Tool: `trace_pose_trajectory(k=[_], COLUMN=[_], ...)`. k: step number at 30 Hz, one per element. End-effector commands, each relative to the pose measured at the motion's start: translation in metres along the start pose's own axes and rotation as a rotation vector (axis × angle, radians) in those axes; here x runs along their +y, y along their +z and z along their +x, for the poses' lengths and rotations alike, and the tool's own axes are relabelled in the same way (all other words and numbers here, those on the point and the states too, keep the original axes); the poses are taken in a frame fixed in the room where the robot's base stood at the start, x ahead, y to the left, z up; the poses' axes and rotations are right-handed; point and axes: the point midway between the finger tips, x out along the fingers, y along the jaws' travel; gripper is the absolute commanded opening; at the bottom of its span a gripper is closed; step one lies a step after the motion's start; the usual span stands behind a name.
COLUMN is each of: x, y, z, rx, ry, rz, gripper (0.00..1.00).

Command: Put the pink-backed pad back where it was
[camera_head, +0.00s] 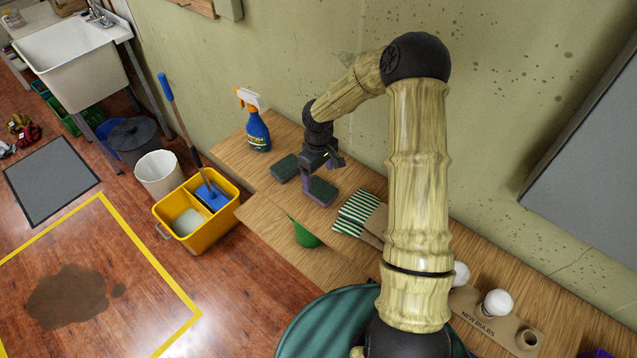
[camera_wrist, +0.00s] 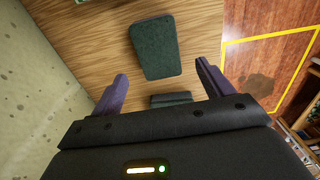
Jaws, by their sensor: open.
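Two dark green pads lie on the wooden bench. One pad (camera_head: 285,168) is left of my gripper (camera_head: 322,171) in the head view; it also shows in the wrist view (camera_wrist: 155,47), flat on the wood, beyond my fingertips. The other pad (camera_head: 323,191) is right beside my fingers in the head view. In the wrist view only a strip of it (camera_wrist: 170,99) shows between my purple fingers (camera_wrist: 162,72), the rest hidden by my gripper body. My gripper is open, pointing down. I cannot tell whether it touches the nearer pad. No pink backing is clearly visible.
A blue spray bottle (camera_head: 257,128) stands on the bench at the back left. A green-striped cloth (camera_head: 356,212) and a bulb holder (camera_head: 485,319) lie to the right. A yellow mop bucket (camera_head: 229,211) stands in front on the floor. The wall runs close behind.

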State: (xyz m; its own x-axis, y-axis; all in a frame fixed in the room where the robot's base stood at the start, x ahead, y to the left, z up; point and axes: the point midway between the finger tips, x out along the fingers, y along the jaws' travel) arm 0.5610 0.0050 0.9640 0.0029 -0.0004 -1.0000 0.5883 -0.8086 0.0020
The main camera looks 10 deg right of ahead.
Motion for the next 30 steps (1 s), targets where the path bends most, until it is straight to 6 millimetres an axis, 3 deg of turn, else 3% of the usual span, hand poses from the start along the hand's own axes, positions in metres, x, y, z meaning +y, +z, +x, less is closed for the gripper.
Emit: trace_pose_trajectory(k=[6, 10, 30], x=[0.001, 0.001, -0.001], y=[0.000, 0.000, 0.001], z=[-0.040, -0.053, -0.059], rx=[0.002, 0.001, -0.001], ry=[0.003, 0.001, 0.000], rz=[0.002, 0.002, 0.002], gripper=[0.79, 0.79, 0.79])
